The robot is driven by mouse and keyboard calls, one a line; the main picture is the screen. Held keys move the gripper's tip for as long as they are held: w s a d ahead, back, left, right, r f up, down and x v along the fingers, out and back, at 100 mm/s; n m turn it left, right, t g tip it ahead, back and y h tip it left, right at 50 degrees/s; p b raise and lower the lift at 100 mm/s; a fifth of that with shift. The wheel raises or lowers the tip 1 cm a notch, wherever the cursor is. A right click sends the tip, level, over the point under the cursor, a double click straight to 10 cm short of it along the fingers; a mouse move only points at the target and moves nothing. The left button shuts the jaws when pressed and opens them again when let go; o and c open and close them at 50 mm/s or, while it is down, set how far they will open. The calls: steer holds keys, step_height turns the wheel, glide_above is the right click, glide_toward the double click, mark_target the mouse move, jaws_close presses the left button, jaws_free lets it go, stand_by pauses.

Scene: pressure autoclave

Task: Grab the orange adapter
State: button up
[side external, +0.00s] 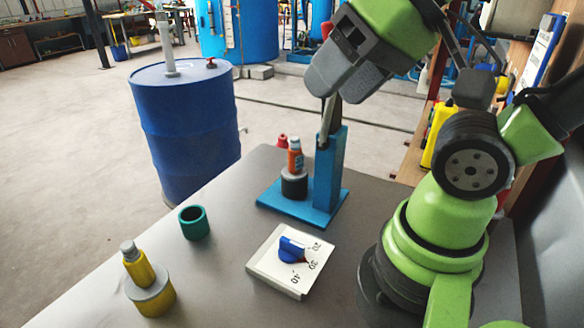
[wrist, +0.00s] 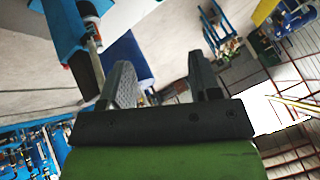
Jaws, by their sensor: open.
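The orange adapter (side external: 295,156) stands upright on a dark cylinder with a grey top (side external: 294,185), on the blue stand's base (side external: 322,209), left of its blue post (side external: 328,175). My gripper (side external: 342,84) is above and to the right of the adapter, near the top of the post and clear of the adapter. In the wrist view, the two fingers of my gripper (wrist: 163,78) are apart with nothing held between them.
A slanted metal bar (side external: 328,120) rises at the post's top. On the grey table are a green ring (side external: 194,223), a yellow part (side external: 150,287) and a white block with a blue knob (side external: 291,250). A blue barrel (side external: 187,125) stands beyond the table edge.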

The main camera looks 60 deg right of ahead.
stand_by(0.6)
step_height(320, 180, up, 11)
steer(key=n+g+h, duration=0.6)
steer(key=n+g, duration=0.1)
steer(key=n, duration=1.5)
glide_above(293, 139)
steer(key=a, duration=0.4)
step_height(293, 139, down, 21)
steer(key=x, duration=0.5)
steer(key=shift+w+d, duration=0.1)
steer(key=shift+d, duration=0.1)
steer(key=shift+x, duration=2.95)
steer(key=shift+s+d+r, duration=0.1)
steer(key=shift+s+d, duration=0.1)
steer(key=shift+s, duration=0.05)
jaws_close()
